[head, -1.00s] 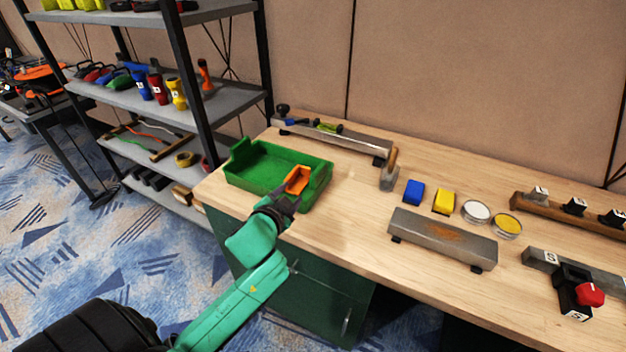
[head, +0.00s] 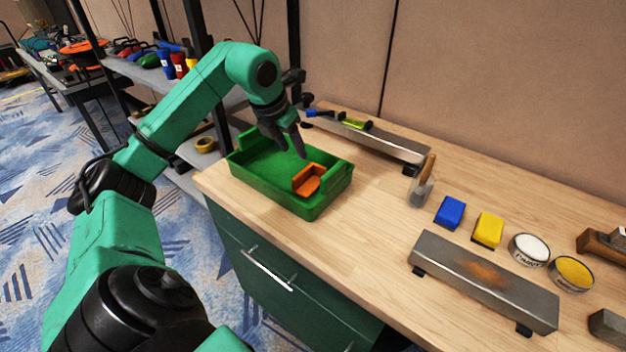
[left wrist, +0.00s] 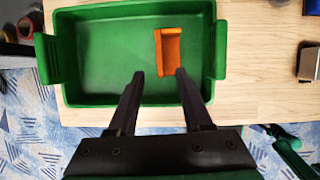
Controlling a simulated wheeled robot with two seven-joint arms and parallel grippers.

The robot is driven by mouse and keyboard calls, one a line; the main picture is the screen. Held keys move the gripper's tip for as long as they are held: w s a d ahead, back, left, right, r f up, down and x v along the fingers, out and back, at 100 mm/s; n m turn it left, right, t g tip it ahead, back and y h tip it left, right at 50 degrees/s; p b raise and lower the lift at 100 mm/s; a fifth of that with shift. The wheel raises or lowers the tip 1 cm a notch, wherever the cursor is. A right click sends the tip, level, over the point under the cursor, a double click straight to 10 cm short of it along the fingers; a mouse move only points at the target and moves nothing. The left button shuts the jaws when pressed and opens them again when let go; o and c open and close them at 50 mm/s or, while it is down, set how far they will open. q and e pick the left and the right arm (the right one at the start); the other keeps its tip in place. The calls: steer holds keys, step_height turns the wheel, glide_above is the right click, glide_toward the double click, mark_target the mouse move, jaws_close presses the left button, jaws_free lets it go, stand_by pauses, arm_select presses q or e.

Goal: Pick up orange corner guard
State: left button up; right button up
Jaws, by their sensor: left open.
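The orange corner guard (head: 309,180) lies inside the green tray (head: 262,195), near its right end. In the left wrist view the corner guard (left wrist: 168,50) shows as an orange angled piece on the floor of the tray (left wrist: 108,99). My left gripper (head: 301,155) is open and empty, pointing down over the tray, above and just behind the guard. In the left wrist view the left gripper (left wrist: 160,73) has its fingers apart, with the guard beyond the tips, nearer the right finger. My right gripper is not in view.
The tray sits at the left end of the wooden workbench (head: 370,220). A long metal bar (head: 375,137) runs behind it, with a wooden-handled tool (head: 424,180) to the right. Blue (head: 449,212) and yellow (head: 488,230) blocks stand farther right. A shelf rack stands behind my left arm.

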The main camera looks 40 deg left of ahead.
mark_target(304, 170)
arm_select(q)
steer(key=p+x, duration=0.2)
steer(key=x, duration=0.9)
steer(key=shift+w+f, duration=0.2)
steer(key=shift+w+a+f, duration=0.1)
steer(key=shift+w+f, duration=0.05)
steer(key=shift+f, duration=0.15)
jaws_close()
